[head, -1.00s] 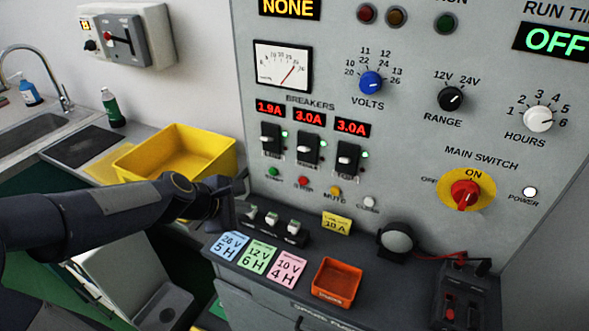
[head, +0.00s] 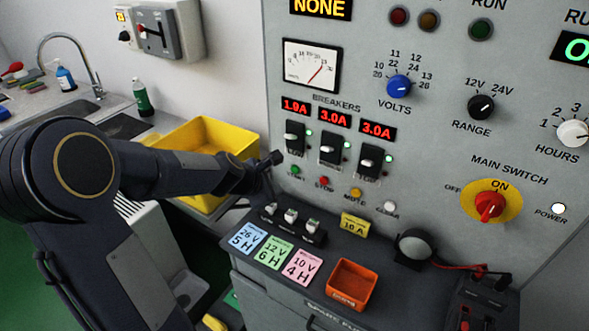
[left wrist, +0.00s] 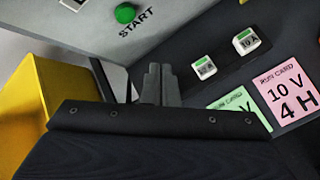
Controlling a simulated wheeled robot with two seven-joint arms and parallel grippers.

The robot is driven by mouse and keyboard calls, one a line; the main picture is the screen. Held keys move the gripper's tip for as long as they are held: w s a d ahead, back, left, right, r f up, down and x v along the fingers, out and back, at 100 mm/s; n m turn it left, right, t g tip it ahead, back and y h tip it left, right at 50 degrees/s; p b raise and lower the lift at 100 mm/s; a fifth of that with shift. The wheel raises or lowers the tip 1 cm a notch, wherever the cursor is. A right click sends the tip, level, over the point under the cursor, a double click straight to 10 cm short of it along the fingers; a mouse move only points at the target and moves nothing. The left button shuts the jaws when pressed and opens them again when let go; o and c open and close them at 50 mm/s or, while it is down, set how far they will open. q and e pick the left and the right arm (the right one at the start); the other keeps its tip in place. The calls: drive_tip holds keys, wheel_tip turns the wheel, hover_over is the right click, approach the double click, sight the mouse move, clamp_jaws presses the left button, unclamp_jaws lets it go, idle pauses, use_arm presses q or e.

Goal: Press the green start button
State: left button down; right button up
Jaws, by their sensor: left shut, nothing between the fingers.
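The green start button (head: 296,170) is at the lower left of the grey panel (head: 440,140), left of the red stop button (head: 324,182). In the left wrist view the green button (left wrist: 125,13) shows at the top, above the word START. My left gripper (head: 277,157) is shut and empty, close to the panel's left edge, just left of and slightly above the start button in the head view. In the left wrist view its closed fingertips (left wrist: 159,72) point toward the panel, below and right of the button. A gap shows between them. My right gripper is not in view.
A yellow bin (head: 203,133) stands left of the panel behind my left arm. Run cards (head: 274,254), an orange tray (head: 352,285) and a row of small modules (head: 291,217) occupy the ledge below the buttons. Breaker switches (head: 331,148) sit above the buttons.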

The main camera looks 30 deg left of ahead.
sight(295, 170)
use_arm(q)
drive_tip(key=shift+w+d+p, duration=0.15)
drive_tip(key=shift+w+p, duration=0.25)
drive_tip(key=shift+w, duration=1.05)
drive_tip(key=shift+w+d+p, duration=0.1)
drive_tip(key=shift+w+p, duration=0.25)
drive_tip(key=shift+w, duration=1.05)
drive_tip(key=shift+w, duration=0.15)
drive_tip(key=shift+w, duration=0.25)
drive_tip(key=shift+w+p, duration=0.4)
drive_tip(key=shift+p, duration=0.05)
drive_tip(key=shift+s, duration=0.15)
idle(0.5)
drive_tip(key=shift+s+b, duration=0.3)
drive_tip(key=shift+s, duration=0.4)
